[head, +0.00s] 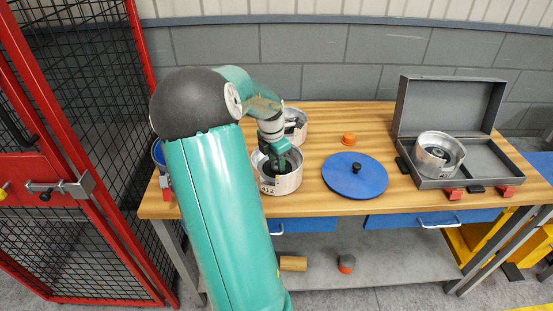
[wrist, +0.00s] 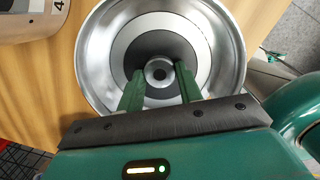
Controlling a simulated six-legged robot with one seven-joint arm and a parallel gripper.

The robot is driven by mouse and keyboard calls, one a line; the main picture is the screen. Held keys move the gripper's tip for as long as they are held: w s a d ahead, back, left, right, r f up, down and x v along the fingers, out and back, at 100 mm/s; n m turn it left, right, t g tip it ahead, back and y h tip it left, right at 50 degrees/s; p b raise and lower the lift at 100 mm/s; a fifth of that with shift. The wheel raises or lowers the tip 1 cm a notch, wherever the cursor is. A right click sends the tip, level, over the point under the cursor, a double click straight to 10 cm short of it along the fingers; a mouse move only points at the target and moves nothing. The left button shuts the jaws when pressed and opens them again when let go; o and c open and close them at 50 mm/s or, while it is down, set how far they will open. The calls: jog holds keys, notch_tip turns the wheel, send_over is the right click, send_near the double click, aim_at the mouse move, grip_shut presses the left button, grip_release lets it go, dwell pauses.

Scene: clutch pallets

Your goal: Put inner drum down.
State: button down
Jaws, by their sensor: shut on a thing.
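The inner drum, a silver metal drum (head: 285,186), is below my gripper (head: 280,166) near the front left of the wooden bench. A label shows on its front wall. In the wrist view, my gripper (wrist: 159,70) reaches down into the open drum (wrist: 232,50). Its two green fingers are shut on the small round hub (wrist: 158,73) at the drum's centre. The drum looks upright. I cannot tell whether its underside touches the bench top. My arm hides part of the drum in the head view.
Another metal drum (head: 299,133) stands just behind. A blue disc (head: 340,181) and an orange piece (head: 348,139) lie to the right. An open grey case (head: 480,174) holds a silver drum (head: 432,166). Bare bench top (head: 367,121) shows at the back; a red mesh cage (head: 80,120) stands left.

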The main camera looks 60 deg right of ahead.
aim_at(273, 166)
jog(key=shift+d, duration=0.1)
jog(key=c, duration=0.9)
grip_release()
jog(key=shift+f, duration=0.15)
jog(key=shift+c, duration=0.2)
notch_tip(273, 166, up, 12)
jog(key=a, duration=0.2)
jog(key=w+a+r+m+t, duration=0.2)
jog(key=w+a+r, duration=0.1)
jog(key=w+a, duration=0.5)
jog(key=w+a+r+m+t, duration=0.1)
jog(key=a+m, duration=0.1)
jog(key=a, duration=0.6)
jog(key=w+a+r+m+t, duration=0.1)
jog(key=w+a+m, duration=0.1)
jog(key=a, duration=0.6)
jog(key=s+a+m+t, duration=0.1)
jog(key=s+a+m, duration=0.2)
jog(key=a, duration=0.8)
jog(key=s+a+m+t+y, duration=0.1)
jog(key=s+a+m, duration=0.2)
jog(key=a, duration=0.9)
jog(key=shift+s+a, duration=0.25)
jog(key=shift+s, duration=0.25)
